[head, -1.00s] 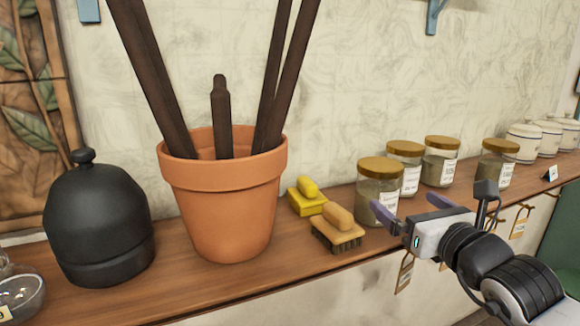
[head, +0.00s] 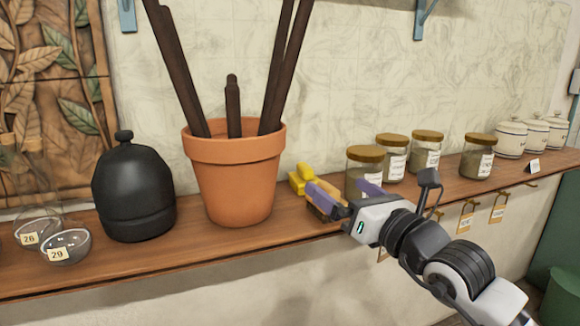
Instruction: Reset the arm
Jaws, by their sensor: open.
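My gripper (head: 347,194) is at the front edge of the wooden shelf (head: 290,215), right of the terracotta pot. Its purple-tipped fingers are apart, and I see nothing held between them. A wooden brush (head: 322,191) lies partly hidden behind the fingers; I cannot tell whether they touch it. A yellow brush (head: 300,178) lies just behind it on the shelf. My arm reaches in from the lower right.
The terracotta pot (head: 236,178) holds several dark rods. A black lidded vessel (head: 134,192) and labelled glass flasks (head: 66,246) stand left. Jars with tan lids (head: 365,172) stand close behind my gripper. Tags (head: 465,220) hang under the shelf edge.

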